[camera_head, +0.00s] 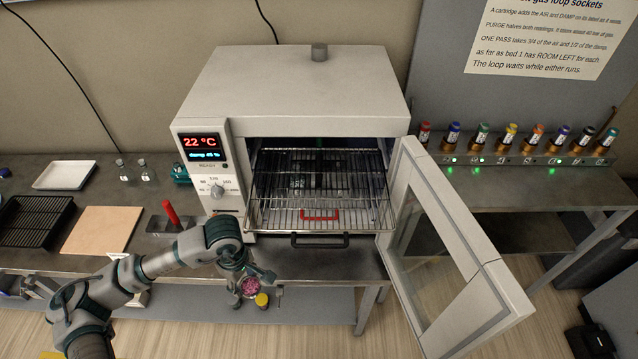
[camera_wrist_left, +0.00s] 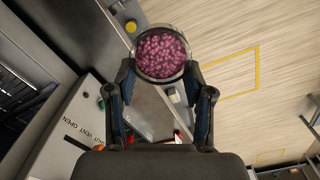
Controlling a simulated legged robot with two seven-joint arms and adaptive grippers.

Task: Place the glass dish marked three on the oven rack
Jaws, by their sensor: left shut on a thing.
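The oven (camera_head: 300,90) stands on the bench with its glass door (camera_head: 450,240) swung open to the right. Its wire rack (camera_head: 325,190) is in the chamber opening, with a red handle (camera_head: 320,215) at its front. My left gripper (camera_head: 250,284) is shut on a round glass dish (camera_wrist_left: 161,52) full of pink beads. The dish also shows in the head view (camera_head: 249,288), low in front of the bench edge, below and left of the rack, partly covered by the fingers. I cannot read a mark on it. My right gripper is not in view.
A wooden board (camera_head: 101,230), a black rack (camera_head: 35,220) and a white tray (camera_head: 64,175) lie on the bench at left. A red handle (camera_head: 170,212) stands up left of the oven. The open door juts over the floor at right. Capped cartridges (camera_head: 481,138) line the right bench.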

